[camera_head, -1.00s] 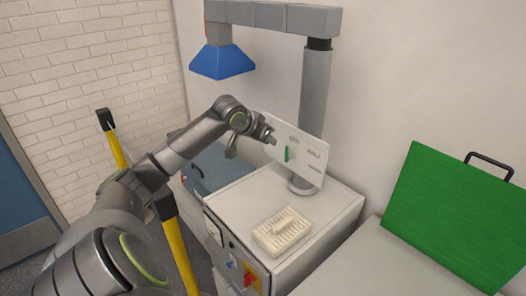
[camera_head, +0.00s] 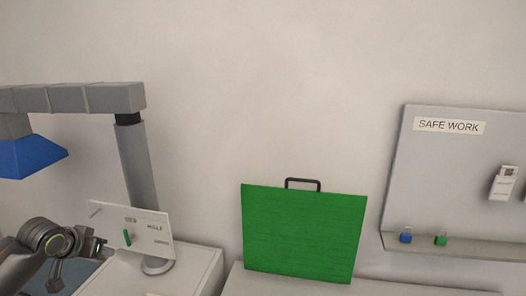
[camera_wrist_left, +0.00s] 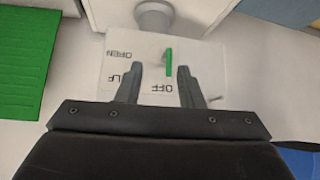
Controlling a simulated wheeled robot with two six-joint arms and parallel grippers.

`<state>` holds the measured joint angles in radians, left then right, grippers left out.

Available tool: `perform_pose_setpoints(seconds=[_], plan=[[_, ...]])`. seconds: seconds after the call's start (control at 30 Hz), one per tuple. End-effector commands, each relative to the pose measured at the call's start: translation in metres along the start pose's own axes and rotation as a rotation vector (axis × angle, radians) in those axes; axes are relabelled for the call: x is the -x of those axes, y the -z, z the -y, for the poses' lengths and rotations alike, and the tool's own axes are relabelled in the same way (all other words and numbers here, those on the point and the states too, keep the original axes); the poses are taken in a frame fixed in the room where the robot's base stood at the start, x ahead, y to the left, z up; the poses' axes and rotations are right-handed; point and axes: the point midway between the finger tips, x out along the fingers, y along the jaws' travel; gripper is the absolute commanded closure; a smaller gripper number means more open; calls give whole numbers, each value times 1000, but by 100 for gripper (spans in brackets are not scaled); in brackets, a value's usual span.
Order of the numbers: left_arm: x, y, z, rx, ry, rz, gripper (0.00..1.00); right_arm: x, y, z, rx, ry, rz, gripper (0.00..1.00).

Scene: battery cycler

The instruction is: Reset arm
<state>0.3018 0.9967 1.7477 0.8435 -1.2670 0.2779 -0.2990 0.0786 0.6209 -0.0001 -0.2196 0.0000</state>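My left gripper (camera_head: 98,246) is at the lower left of the head view, just left of a white panel (camera_head: 152,229). The panel carries printed labels and an upright green lever (camera_head: 127,237). In the left wrist view my left gripper (camera_wrist_left: 158,78) has its two fingers apart with nothing held between them. The green lever (camera_wrist_left: 169,61) shows just past the fingertips, nearer the right finger, and seems apart from them. The panel (camera_wrist_left: 205,62) with its OFF and OPEN labels lies behind the fingers. My right gripper is not in view.
A grey post (camera_head: 137,165) with an overhead arm and blue hood (camera_head: 30,157) rises behind the panel. A green board with a handle (camera_head: 303,232) leans on the wall. A grey SAFE WORK board (camera_head: 450,185) holds a blue padlock (camera_head: 405,238) and a green padlock (camera_head: 441,240).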

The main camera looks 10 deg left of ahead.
Motion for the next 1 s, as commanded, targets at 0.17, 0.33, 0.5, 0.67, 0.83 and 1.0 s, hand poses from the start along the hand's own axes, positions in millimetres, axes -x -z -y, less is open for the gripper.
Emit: perform_pose_setpoints(seconds=[0.17, 0.33, 0.5, 0.67, 0.83, 1.0], plan=[[-31, -122, -61, -96, -29, 127, 66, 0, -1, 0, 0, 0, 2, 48], [-21, -226, -111, -145, -32, 211, 66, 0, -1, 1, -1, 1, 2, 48], [12, -299, -144, -137, -6, 274, 66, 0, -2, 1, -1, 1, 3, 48], [43, -338, -158, -110, 32, 317, 66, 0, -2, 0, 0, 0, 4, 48], [73, -366, -166, -72, 77, 358, 66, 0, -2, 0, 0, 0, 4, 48], [82, -389, -168, -45, 113, 394, 66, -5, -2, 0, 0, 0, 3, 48]])
